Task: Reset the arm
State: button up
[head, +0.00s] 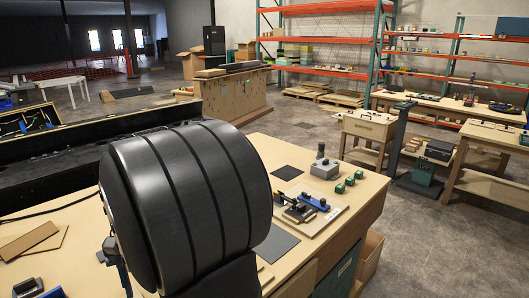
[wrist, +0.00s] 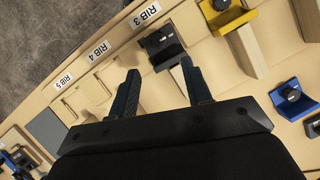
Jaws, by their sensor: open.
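My gripper (wrist: 159,66) shows in the wrist view with its two dark blue fingers spread apart. Nothing is between the fingers. It points at a pale wooden board (wrist: 105,85) with labels RIB 3 (wrist: 147,15), RIB 4 (wrist: 98,50) and RIB 5 (wrist: 64,81). A black block-like part (wrist: 162,45) sits just beyond the fingertips, near the RIB 3 label; I cannot tell the gap to it. In the head view a large dark cylinder, apparently part of my arm, fills the centre left and hides much of the bench. I cannot make out my gripper there.
In the wrist view a yellow bracket (wrist: 224,16) and a blue part (wrist: 292,98) lie to the right. Open floor lies beyond.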

jog(key=v, duration=0.9)
jog(key=x, duration=1.8)
jog(key=shift+d+f, duration=0.1)
jog(key=shift+n+t, duration=0.3)
jog(key=shift+n, duration=0.4)
jog(key=shift+a+n+h, duration=0.25)
jog(key=shift+n+h, duration=0.25)
jog(key=shift+n, duration=0.6)
jog(key=s+v, duration=0.1)
jog(key=v, duration=1.7)
jog(key=shift+s+a+m+t+h, duration=0.15)
jog(key=shift+s+m+t, duration=0.5)
jog(key=shift+s+m, duration=0.6)
jog(key=shift+s+a+m+t+h, duration=0.15)
jog(key=shift+s+m+t, duration=0.6)
jog(key=shift+m, duration=0.9)
